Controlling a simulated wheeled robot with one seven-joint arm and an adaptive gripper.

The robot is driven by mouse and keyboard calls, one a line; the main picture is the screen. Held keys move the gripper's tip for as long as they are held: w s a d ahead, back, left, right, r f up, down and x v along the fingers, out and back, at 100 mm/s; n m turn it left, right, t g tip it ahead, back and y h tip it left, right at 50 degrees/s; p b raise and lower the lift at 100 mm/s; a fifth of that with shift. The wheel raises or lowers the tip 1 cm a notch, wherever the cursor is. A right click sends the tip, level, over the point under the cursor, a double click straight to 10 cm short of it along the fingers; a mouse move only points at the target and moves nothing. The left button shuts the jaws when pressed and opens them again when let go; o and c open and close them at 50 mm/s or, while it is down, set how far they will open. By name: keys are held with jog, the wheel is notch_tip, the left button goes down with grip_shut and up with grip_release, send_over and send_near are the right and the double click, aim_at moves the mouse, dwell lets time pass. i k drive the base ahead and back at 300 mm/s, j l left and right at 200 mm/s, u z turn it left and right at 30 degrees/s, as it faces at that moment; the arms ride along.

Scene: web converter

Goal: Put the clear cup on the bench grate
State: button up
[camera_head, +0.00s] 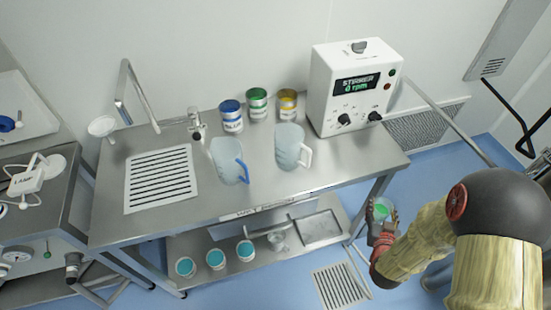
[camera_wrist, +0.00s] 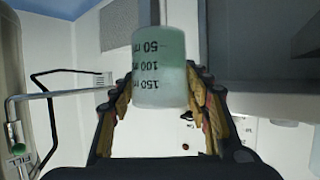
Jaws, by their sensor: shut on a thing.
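The clear cup (camera_wrist: 160,75) is held between both fingers of my gripper (camera_wrist: 160,105) in the wrist view, with its volume marks appearing upside down. In the head view my gripper (camera_head: 381,230) is at the right, beside the bench's right end, with the cup (camera_head: 382,208) at its tip and something greenish showing in it. The bench grate (camera_head: 160,178) is a slotted plate on the left part of the steel bench top, well away from my gripper. Nothing stands on the grate.
Two jugs (camera_head: 229,160) (camera_head: 289,146) stand mid-bench. The lower shelf (camera_head: 215,265) holds several teal-topped cups. Another grate (camera_head: 340,287) is on the floor.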

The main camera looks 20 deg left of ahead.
aim_at(160, 184)
jog(key=l+u, duration=0.1)
jog(key=u, duration=0.7)
jog(key=l+u, duration=0.15)
jog(key=u, duration=0.65)
jog(key=k+l, duration=0.05)
